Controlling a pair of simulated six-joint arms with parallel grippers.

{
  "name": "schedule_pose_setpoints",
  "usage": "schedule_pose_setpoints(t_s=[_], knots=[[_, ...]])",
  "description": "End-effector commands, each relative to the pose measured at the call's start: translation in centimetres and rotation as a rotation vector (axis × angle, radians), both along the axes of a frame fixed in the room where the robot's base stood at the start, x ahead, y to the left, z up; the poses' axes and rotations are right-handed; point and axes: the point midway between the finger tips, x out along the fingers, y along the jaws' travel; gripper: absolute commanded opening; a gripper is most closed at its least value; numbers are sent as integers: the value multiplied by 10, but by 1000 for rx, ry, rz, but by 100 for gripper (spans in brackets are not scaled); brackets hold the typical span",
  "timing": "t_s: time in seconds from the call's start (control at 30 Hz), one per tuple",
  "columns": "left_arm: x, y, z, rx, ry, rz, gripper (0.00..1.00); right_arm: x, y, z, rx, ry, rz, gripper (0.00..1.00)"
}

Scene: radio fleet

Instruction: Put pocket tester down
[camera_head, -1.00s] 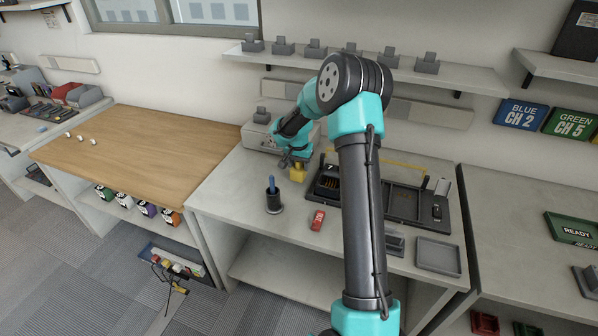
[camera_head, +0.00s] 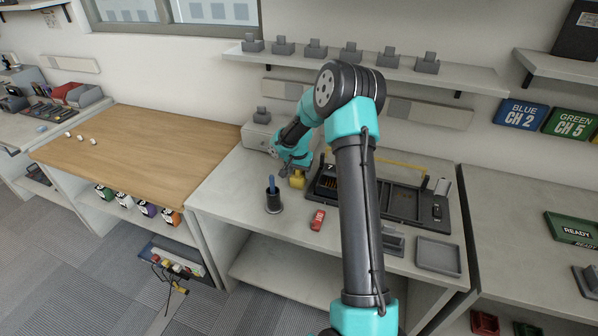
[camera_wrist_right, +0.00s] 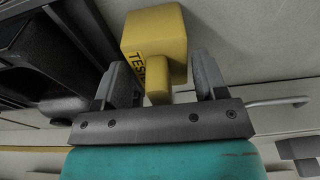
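The pocket tester (camera_head: 297,181) is a yellow block with a narrower stub. It is at the back left of the middle bench, left of the dark tray. My right gripper (camera_head: 285,173) is just beside it, partly hidden by my arm. In the right wrist view the tester (camera_wrist_right: 153,38) shows a black-on-yellow "TES..." label. My right gripper's fingers (camera_wrist_right: 165,76) stand apart on either side of the stub, with gaps visible on both sides. Whether the tester rests fully on the bench is hard to tell. My left gripper is not in view.
A dark tray (camera_head: 402,213) with compartments lies right of the tester. A black cup with a blue item (camera_head: 273,201) and a red device (camera_head: 317,220) are in front. A grey box (camera_head: 256,137) is behind. The wooden tabletop (camera_head: 150,155) at left is mostly clear.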

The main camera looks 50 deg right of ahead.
Motion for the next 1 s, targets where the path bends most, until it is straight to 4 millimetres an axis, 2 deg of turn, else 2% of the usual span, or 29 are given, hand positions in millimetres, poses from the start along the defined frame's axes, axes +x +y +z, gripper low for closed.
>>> schedule_pose_setpoints(t_s=[0.03, 0.17, 0.43, 0.57, 0.77, 1.0], knots=[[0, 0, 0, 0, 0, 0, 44, 0, 0, 0, 0, 0, 0, 70], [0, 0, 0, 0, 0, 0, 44, 0, 0, 0, 0, 0, 0, 80], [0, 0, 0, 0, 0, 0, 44, 0, 0, 2, -1, -1, 0, 80], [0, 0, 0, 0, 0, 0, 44, 0, 0, 10, -1, -3, 0, 80], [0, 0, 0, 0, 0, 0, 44, -1, 3, 38, -2, -4, -1, 80], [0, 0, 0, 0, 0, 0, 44, -3, 8, 83, -2, -3, -1, 80]])
